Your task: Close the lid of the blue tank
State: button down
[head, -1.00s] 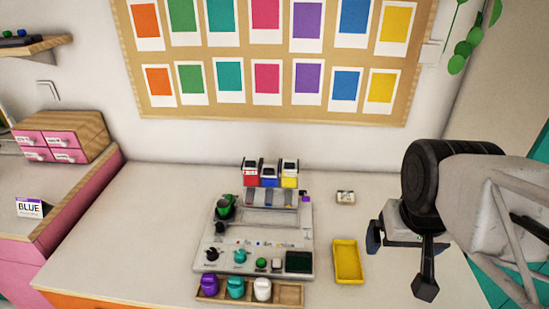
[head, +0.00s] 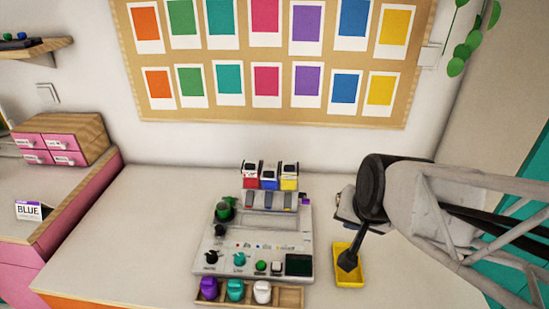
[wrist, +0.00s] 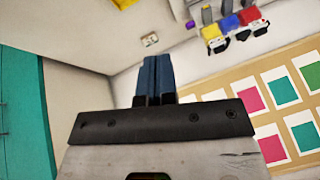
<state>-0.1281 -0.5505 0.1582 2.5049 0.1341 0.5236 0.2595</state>
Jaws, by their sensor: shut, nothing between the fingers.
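The blue tank (head: 269,183) stands between a red tank (head: 250,182) and a yellow tank (head: 289,184) at the back of the grey machine. White and black parts show on top of it; I cannot tell the lid's angle. In the wrist view the blue tank (wrist: 228,22) is at the upper right, beyond my fingers and apart from them. My gripper (head: 347,262) is right of the machine, in front of the yellow tray in the head view. Its dark blue fingers (wrist: 157,77) are together and empty in the wrist view.
The yellow tray (head: 350,280) lies right of the grey machine (head: 225,255). A wooden rack (head: 289,297) with purple, teal and white pots stands in front of the machine. A small labelled block (wrist: 149,40) lies on the table. The table left of the machine is clear.

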aim_at(268, 175)
jog(key=w+a+f+m+t+y, duration=0.1)
jog(key=w+a+f+m+t, duration=0.45)
jog(key=w+a, duration=0.5)
jog(key=s+a+f+m+t+h, duration=0.1)
jog(key=a+f+m+t, duration=0.4)
jog(key=m, duration=0.5)
jog(key=shift+s+a+t+h, duration=0.2)
jog(key=shift+a+t+h, duration=0.7)
jog(key=shift+a, duration=0.95)
jog(key=shift+w, duration=0.1)
jog(key=shift+w+r, duration=0.1)
jog(key=shift+w, duration=6.8)
jog(key=shift+w, duration=0.1)
jog(key=w, duration=0.3)
jog(key=shift+w, duration=0.45)
jog(key=shift+w+r, duration=0.1)
